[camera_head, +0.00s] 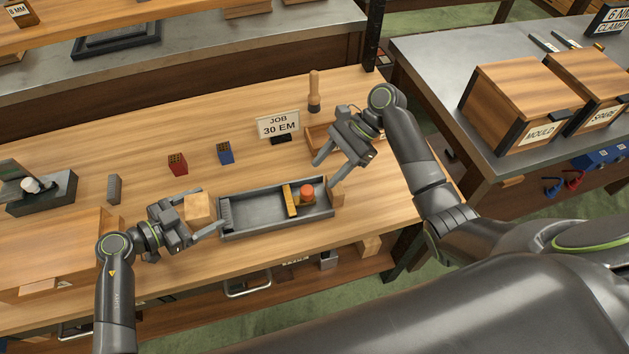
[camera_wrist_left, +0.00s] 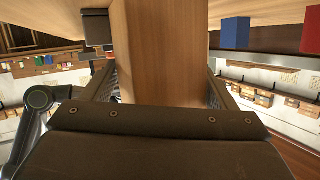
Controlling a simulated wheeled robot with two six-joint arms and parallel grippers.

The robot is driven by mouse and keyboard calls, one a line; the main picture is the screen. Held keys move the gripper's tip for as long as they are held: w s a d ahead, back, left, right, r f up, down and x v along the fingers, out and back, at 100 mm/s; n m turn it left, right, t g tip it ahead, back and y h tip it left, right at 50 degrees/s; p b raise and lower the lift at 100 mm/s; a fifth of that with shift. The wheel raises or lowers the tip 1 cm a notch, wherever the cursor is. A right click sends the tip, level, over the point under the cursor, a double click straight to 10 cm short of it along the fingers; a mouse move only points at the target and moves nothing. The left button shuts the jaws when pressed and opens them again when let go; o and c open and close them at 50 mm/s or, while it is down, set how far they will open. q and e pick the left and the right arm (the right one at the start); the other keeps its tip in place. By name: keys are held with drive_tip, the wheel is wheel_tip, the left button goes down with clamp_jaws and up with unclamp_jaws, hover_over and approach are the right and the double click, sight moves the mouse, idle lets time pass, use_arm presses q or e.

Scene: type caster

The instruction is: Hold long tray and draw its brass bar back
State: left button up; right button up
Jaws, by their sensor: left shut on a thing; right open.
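The long grey tray (camera_head: 262,232) lies on the wooden bench, dark-walled and open at the top. The brass bar (camera_head: 290,201) lies across its inside, right of the middle, next to an orange-red knob (camera_head: 307,191). My left gripper (camera_head: 203,216) is at the tray's left end, shut on a pale wooden block (camera_head: 198,207). The block also fills the gap between the fingers in the left wrist view (camera_wrist_left: 160,50); whether it is fixed to the tray I cannot tell. My right gripper (camera_head: 329,170) is open and empty, above the tray's right end, near another wooden block (camera_head: 337,192).
A red block (camera_head: 178,164) and a blue block (camera_head: 225,153) stand behind the tray. A "JOB 30 EM" sign (camera_head: 278,125) and a wooden-handled tool (camera_head: 314,92) stand further back. A wooden box (camera_head: 320,138) is behind my right gripper. Bench front left of the tray is partly clear.

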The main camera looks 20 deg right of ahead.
drive_tip(key=v, duration=0.4)
idle(0.7)
use_arm(q)
drive_tip(key=o, duration=1)
drive_tip(key=shift+c, duration=0.2)
drive_tip(key=v, duration=1.2)
drive_tip(key=shift+a, duration=0.1)
